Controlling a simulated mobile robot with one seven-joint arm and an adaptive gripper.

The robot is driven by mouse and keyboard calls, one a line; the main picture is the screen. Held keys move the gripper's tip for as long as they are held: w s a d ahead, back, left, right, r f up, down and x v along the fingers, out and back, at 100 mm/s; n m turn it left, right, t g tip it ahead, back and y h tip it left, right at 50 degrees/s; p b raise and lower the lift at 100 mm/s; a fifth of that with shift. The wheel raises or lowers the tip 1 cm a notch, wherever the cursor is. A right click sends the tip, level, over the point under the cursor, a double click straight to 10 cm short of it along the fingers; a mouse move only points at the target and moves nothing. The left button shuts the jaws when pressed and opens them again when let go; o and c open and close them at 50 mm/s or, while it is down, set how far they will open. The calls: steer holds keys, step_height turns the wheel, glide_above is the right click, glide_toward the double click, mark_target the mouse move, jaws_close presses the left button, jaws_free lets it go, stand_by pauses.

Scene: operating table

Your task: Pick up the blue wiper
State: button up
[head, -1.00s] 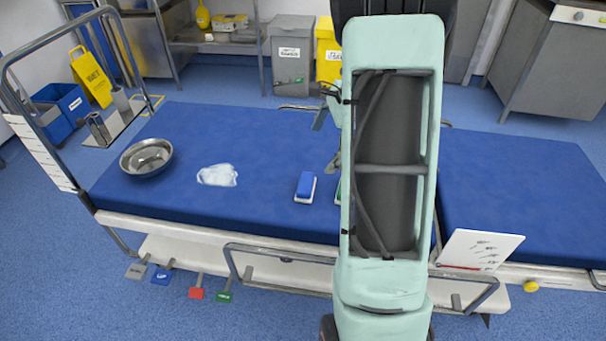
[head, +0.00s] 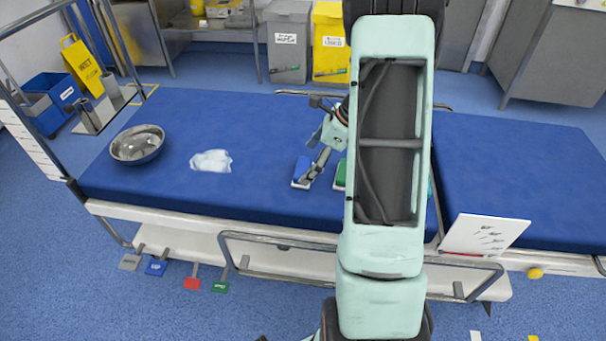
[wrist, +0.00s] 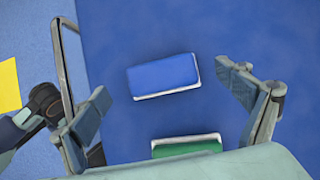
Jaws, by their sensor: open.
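The blue wiper (head: 302,171) is a small block with a blue top and a white base. It lies on the blue table mattress (head: 240,120), near the middle. In the wrist view the blue wiper (wrist: 163,75) lies between and ahead of my two spread fingers, with no contact visible. My gripper (wrist: 168,95) is open and empty. In the head view my gripper (head: 312,177) is over the right part of the blue wiper and partly covers it.
A green wiper (head: 341,173) lies just right of the blue one, partly hidden by my arm; the wrist view shows it too (wrist: 187,146). A white cloth (head: 211,161) and a metal bowl (head: 137,145) lie to the left. A rail (wrist: 66,75) runs along the table edge.

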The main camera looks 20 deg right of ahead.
mark_target(303, 167)
steer(key=x, duration=0.3)
steer(key=shift+w+f+b, duration=0.1)
steer(key=shift+f+b, duration=0.05)
steer(key=shift+b, duration=0.25)
steer(key=c, duration=1.2)
steer(key=shift+c, duration=0.2)
steer(key=shift+r+p, duration=0.35)
steer(key=shift+r, duration=0.25)
step_height(303, 167, up, 2)
steer(key=shift+r+p, duration=0.15)
steer(key=shift+p, duration=0.5)
steer(key=s+r+p, duration=0.4)
steer(key=s+r, duration=0.5)
steer(key=s, duration=0.5)
steer(key=shift+a+r, duration=0.35)
steer(key=shift+a, duration=0.1)
